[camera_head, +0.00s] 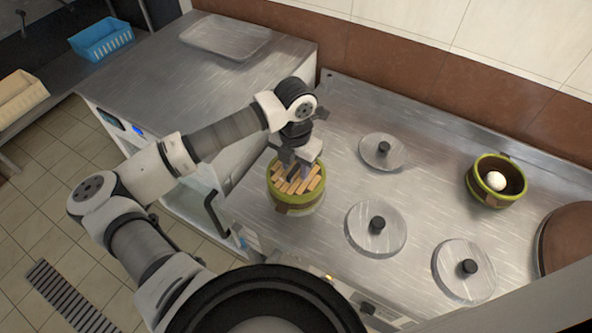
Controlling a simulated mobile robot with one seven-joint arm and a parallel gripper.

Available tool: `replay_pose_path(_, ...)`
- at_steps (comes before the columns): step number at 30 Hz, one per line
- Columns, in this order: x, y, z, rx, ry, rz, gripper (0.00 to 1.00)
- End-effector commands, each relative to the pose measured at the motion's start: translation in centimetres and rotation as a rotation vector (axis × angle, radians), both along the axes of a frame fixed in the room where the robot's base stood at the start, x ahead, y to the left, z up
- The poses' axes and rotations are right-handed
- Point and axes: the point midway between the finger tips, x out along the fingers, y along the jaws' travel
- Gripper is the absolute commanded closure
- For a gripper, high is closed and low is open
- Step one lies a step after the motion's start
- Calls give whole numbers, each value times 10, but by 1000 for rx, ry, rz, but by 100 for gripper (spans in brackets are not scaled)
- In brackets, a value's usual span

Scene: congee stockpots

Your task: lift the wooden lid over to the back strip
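The fingertips are small and dark against the sticks. I cannot tell how far apart they are or whether they touch anything. The back strip of the steel counter (440,118) runs along the foot of the brown wall band and is bare.
Three metal lids with black knobs, at the back (383,151), middle (375,228) and front right (463,270), sit on the counter. A second green tub (481,192) holding a white ball stands near the brown disc. A flat tray (226,39) lies at the back left.

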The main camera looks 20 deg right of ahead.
Motion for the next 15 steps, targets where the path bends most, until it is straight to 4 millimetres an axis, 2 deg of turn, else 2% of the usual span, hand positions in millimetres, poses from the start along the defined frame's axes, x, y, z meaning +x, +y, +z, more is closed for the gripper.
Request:
replay_pose_path(6, 0, 0, -1, 1, -1, 0, 63)
replay_pose_path(15, 0, 0, -1, 0, 0, 0, 100)
